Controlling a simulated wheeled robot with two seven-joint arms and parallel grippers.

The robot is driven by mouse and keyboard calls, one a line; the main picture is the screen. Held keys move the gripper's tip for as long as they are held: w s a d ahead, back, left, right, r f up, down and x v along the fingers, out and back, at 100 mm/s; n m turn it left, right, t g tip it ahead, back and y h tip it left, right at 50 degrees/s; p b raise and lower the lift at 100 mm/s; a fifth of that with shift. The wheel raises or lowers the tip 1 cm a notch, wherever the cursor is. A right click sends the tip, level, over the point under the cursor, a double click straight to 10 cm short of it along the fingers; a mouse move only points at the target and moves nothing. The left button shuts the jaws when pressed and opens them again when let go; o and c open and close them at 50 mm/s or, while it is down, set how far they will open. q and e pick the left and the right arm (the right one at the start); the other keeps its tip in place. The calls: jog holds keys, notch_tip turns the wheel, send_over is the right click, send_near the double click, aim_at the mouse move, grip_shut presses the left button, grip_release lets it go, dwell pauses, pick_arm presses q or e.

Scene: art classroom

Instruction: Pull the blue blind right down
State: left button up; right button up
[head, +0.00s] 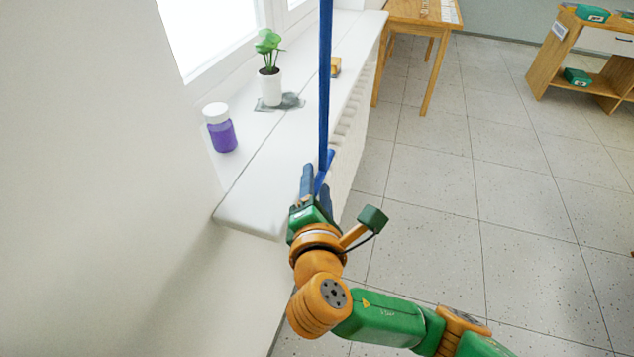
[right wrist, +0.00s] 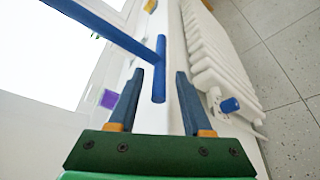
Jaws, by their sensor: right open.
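The blue blind (head: 325,80) shows almost edge-on in the head view, a narrow blue strip hanging from the top edge to just above my right gripper. Its bottom bar (head: 328,160) is at the gripper's fingertips. My right gripper (head: 316,176) is open, fingers pointing up toward the bar. In the right wrist view, the blind (right wrist: 105,28) runs to the upper left, and the bar (right wrist: 159,68) appears in the gap between the two open fingers (right wrist: 160,78). I cannot tell how deep the bar lies between them. My left gripper is not in view.
A white windowsill (head: 265,185) lies left of the gripper, with a purple jar (head: 222,135) and a potted plant (head: 270,85) on it. A radiator (right wrist: 210,62) is below the sill. A wooden table (head: 425,14) stands farther back.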

jog(key=shift+s, duration=0.1)
grip_shut()
dwell(1.2)
